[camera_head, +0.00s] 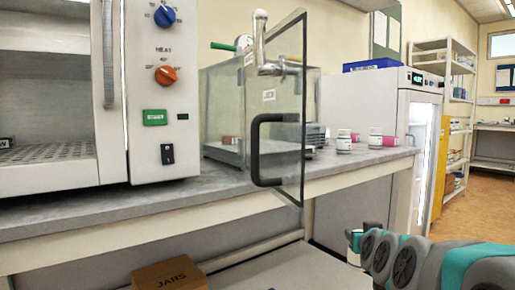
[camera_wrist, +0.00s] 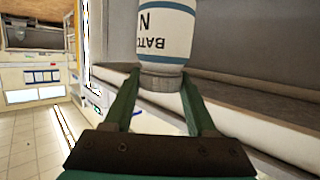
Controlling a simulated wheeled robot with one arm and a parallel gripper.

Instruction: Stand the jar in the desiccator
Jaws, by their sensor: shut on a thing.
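The jar (camera_wrist: 165,42) has a white body with a blue band and printed "BATCH N" lettering, which appears upside down in the wrist view. My gripper (camera_wrist: 160,78) is shut on its narrower end, with one green finger on each side. The jar's far end is cut off by the top edge. The desiccator (camera_head: 222,100) is a clear glass cabinet on the bench in the head view. Its glass door (camera_head: 290,100), with a black handle, stands open towards me. In the head view my arm shows at the lower right, but the held jar cannot be made out.
An oven-like machine (camera_head: 155,90) stands left of the desiccator. White-lidded jars (camera_head: 344,142) and pink containers (camera_head: 376,137) stand on the bench (camera_head: 215,192) to its right. A carton marked JARS (camera_head: 168,275) is below. A fridge (camera_head: 372,95) stands at the right.

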